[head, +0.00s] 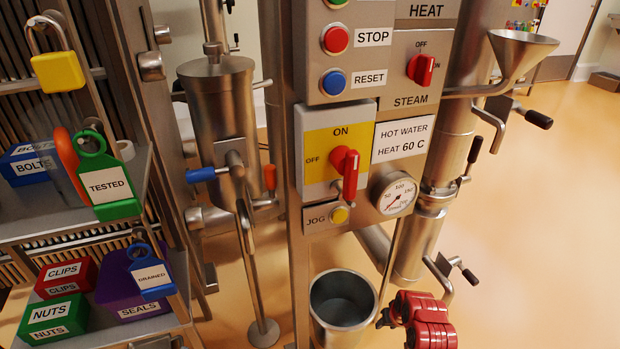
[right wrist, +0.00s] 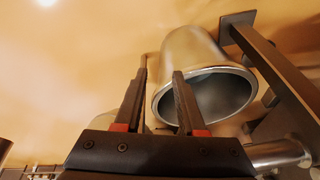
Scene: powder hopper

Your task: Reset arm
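My right gripper (head: 384,318) is low in the head view, just right of an open steel bucket (head: 343,315). Its red wrist housing shows behind the dark fingers. In the right wrist view, the two dark fingers of this gripper (right wrist: 161,72) stand apart with nothing between them. The bucket's round mouth (right wrist: 205,97) is just beyond the fingers there; whether they touch it I cannot tell. My left gripper is in neither view.
A control panel with a red switch (head: 346,172) and a gauge (head: 398,196) stands above the bucket. A shelf at left holds coloured boxes, such as the green NUTS box (head: 55,318). A steel pipe with handles (head: 418,240) is behind. Open floor lies at right.

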